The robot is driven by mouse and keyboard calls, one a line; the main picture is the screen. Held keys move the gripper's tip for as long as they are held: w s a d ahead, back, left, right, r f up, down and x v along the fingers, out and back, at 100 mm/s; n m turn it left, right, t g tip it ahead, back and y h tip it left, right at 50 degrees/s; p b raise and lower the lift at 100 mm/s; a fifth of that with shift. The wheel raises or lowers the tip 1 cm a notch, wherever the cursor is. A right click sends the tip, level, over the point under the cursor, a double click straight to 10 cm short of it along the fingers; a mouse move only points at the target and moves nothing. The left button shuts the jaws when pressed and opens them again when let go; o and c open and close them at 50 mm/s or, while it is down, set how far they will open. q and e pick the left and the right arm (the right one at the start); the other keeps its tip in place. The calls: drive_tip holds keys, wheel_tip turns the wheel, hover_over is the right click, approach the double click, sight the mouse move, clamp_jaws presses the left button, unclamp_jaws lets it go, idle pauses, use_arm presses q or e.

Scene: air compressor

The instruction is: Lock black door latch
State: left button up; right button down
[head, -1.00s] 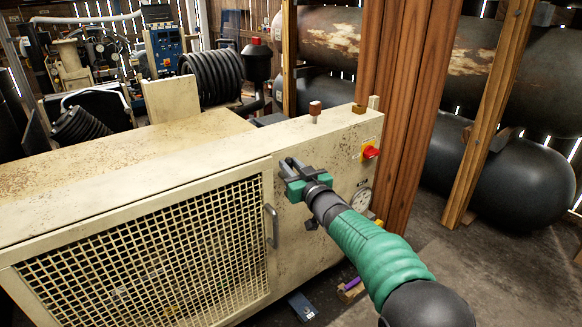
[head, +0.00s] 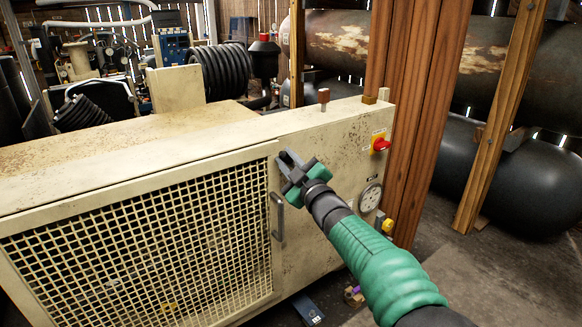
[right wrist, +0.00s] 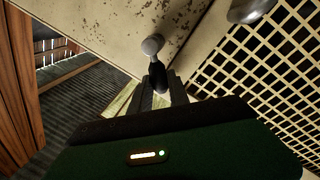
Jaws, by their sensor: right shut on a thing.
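The cream compressor cabinet (head: 342,140) has a mesh door (head: 150,240) at its left front. My right gripper (head: 287,160) is at the cabinet front, beside the upper right corner of the door. In the right wrist view, the black door latch (right wrist: 153,47) shows as a rounded knob on a dark stem against the cream panel. My right gripper's fingers (right wrist: 158,84) are shut around the stem. My left gripper is not in view.
A grey door handle (head: 278,218) sits just below the gripper; it also shows in the right wrist view (right wrist: 250,9). A red rotary switch (head: 381,144) and a round gauge (head: 370,197) are to the right. A wooden post (head: 415,110) stands close by.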

sight(275, 167)
drive_tip(key=f+n+b, duration=0.1)
drive_tip(key=n+b, duration=0.1)
drive_tip(key=n, duration=0.1)
drive_tip(key=a+f+n+y+b, duration=0.1)
drive_tip(key=n, duration=0.2)
drive_tip(key=f+n+y+b, duration=0.1)
drive_tip(key=n+b, duration=0.1)
drive_tip(key=n, duration=0.1)
drive_tip(key=shift+s+a+f+g+b, duration=0.15)
drive_tip(key=shift+s+f+g+b, duration=0.15)
drive_tip(key=shift+s, duration=0.1)
drive_tip(key=shift+f+n+y+b, duration=0.35)
drive_tip(key=shift+n+b, duration=0.1)
drive_tip(key=shift+n, duration=0.65)
drive_tip(key=shift+a+f+g, duration=0.1)
drive_tip(key=shift+g, duration=0.2)
drive_tip(key=c, duration=1.4)
unclamp_jaws()
drive_tip(key=shift+o, duration=0.7)
drive_tip(key=shift+s+d+r, duration=0.1)
drive_tip(key=shift+d+r, duration=0.15)
